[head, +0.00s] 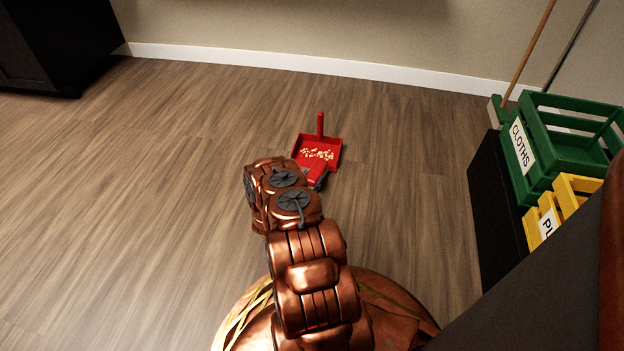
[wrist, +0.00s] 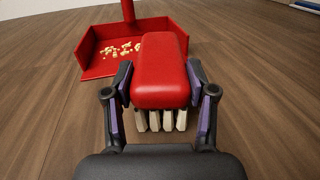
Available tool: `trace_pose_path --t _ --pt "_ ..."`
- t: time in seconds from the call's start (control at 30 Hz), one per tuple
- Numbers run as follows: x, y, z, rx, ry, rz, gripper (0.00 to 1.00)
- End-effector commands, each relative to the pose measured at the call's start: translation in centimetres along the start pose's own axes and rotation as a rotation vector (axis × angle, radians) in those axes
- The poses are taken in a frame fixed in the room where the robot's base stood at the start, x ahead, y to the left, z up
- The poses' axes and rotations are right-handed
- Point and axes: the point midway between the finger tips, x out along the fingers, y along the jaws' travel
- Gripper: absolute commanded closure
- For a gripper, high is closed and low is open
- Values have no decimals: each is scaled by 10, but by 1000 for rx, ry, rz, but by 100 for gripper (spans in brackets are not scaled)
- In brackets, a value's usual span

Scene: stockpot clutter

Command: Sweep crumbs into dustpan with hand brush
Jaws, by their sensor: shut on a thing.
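A red dustpan (head: 333,145) lies on the wood floor with its handle pointing away toward the wall; it also shows in the wrist view (wrist: 98,66). Several pale crumbs (wrist: 122,48) lie inside the pan; they also show in the head view (head: 318,154). My gripper (wrist: 162,97) is shut on the hand brush (wrist: 160,72), with one finger on each side of its red body. Pale bristle tufts point down below the body. The brush is at the pan's near side. Whether its bristles touch the floor or pan I cannot tell.
The floor (head: 170,150) around the dustpan is clear. At the right, a green crate (head: 575,130) labelled "CLOTHS" and a yellow crate (head: 570,195) stand on a black stand (head: 490,200). A black cabinet (head: 60,45) stands at the far left. A white baseboard runs along the wall.

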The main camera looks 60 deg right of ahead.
Motion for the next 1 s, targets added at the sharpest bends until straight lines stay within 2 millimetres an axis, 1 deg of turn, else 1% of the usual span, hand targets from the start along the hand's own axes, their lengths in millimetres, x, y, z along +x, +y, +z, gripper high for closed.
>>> trace_pose_path --t 0.47,0.87,1.0 --pt "0 2 -4 0 0 1 100" --pt "-6 26 -4 -1 0 3 100" --pt "-7 30 -4 -1 1 1 100"
